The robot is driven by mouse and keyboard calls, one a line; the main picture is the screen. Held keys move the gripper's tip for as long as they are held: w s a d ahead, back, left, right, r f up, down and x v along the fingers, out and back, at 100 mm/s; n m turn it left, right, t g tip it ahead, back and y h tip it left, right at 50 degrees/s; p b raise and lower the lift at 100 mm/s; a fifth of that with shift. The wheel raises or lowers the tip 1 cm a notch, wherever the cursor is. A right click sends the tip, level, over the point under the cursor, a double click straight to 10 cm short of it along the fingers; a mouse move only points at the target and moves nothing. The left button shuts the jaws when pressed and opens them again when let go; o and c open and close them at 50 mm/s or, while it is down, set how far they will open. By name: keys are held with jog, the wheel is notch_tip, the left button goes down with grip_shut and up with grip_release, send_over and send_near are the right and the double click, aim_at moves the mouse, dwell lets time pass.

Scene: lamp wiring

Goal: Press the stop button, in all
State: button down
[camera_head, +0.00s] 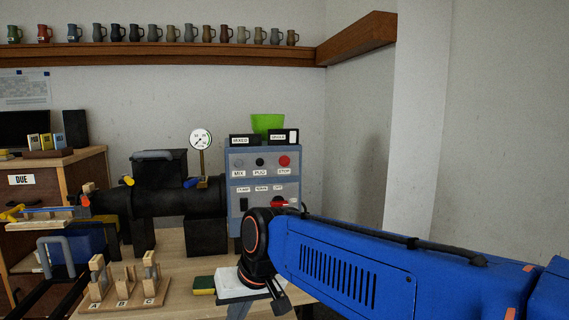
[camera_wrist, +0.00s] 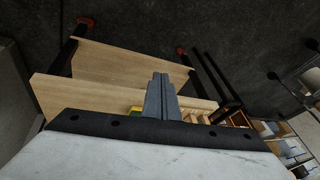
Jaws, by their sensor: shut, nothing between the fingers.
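The stop button (camera_head: 284,161) is a round red button at the upper right of the blue-grey control panel (camera_head: 235,183), above a label that reads STOP. Nothing covers it in the head view. My gripper (camera_wrist: 160,82) shows in the wrist view as grey fingers closed together with nothing between them, over the wooden bench. In the head view my blue arm reaches in from the right, its wrist low in front of the panel's lower right. The fingertips are not clear there. The button does not show in the wrist view.
A grey button (camera_head: 238,162) labelled MIX and a dark button (camera_head: 260,162) labelled PUG sit left of the stop button. A black machine (camera_head: 175,203) stands left. A yellow-green sponge (camera_head: 204,285) lies on the bench.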

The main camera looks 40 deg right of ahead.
jog(key=w+d+r+m+t+y, duration=0.25)
jog(key=w+d+r+m, duration=0.65)
jog(key=w+d+r, duration=0.5)
jog(key=w+d+r+m+t, duration=0.1)
jog(key=d+r+m+t, duration=0.1)
jog(key=d, duration=0.6)
jog(key=w+d+r+m+t+h, duration=0.1)
jog(key=w+d+r+m, duration=0.1)
jog(key=d, duration=0.6)
jog(key=w+d+r+m+t, duration=0.2)
jog(key=d+r, duration=0.3)
jog(key=d, duration=0.3)
jog(key=shift+d+m+t+h, duration=0.25)
jog(key=shift+m+t+h, duration=0.1)
jog(key=shift+m, duration=0.35)
send_near(284, 161)
jog(key=w+a+f, duration=0.3)
jog(key=f, duration=0.1)
jog(key=shift+w+d+r, duration=0.1)
jog(key=shift+w+d, duration=0.15)
jog(key=shift+w, duration=0.35)
jog(key=shift+w+d, duration=0.1)
jog(key=shift+w, duration=0.1)
